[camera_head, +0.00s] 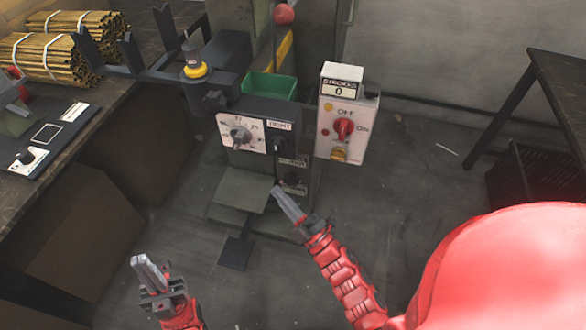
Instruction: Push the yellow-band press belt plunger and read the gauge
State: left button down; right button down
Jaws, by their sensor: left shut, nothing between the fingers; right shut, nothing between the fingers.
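A grey plunger-like post with a yellow band (194,68) stands on the press's dark horizontal arm (150,68). The press body (240,190) stands in the middle. Its front has a white dial plate (238,134) with a grey pointer knob, too small to read surely. A box at its right has a counter reading STROKES 0 (341,88) and a red OFF/ON knob (343,128). My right gripper (276,190) is shut and empty, in front of the press's lower part. My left gripper (140,259) is shut and empty, lower left, apart from everything.
A workbench (90,120) at left holds bundles of brass-coloured rods (75,22) and a panel with a small screen (46,134). A green bin (270,87) and a red ball-topped lever (283,14) are behind. A dark table (562,75) stands right.

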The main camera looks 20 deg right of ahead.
jog(key=w+d+f+n+g+h, duration=0.2)
jog(key=d+f+n+h, duration=0.1)
jog(key=d+f+h, duration=0.3)
notch_tip(320, 180, down, 2)
jog(key=shift+w+d+f+g+h, duration=0.2)
jog(key=shift+d+g+h, duration=0.15)
jog(key=shift+d, duration=0.75)
send_over(302, 160)
jog(key=s+a, duration=0.4)
jog(key=a, duration=0.1)
jog(key=shift+w+d+b, duration=0.1)
jog(key=shift+d+b, duration=0.1)
jog(key=shift+b, duration=0.15)
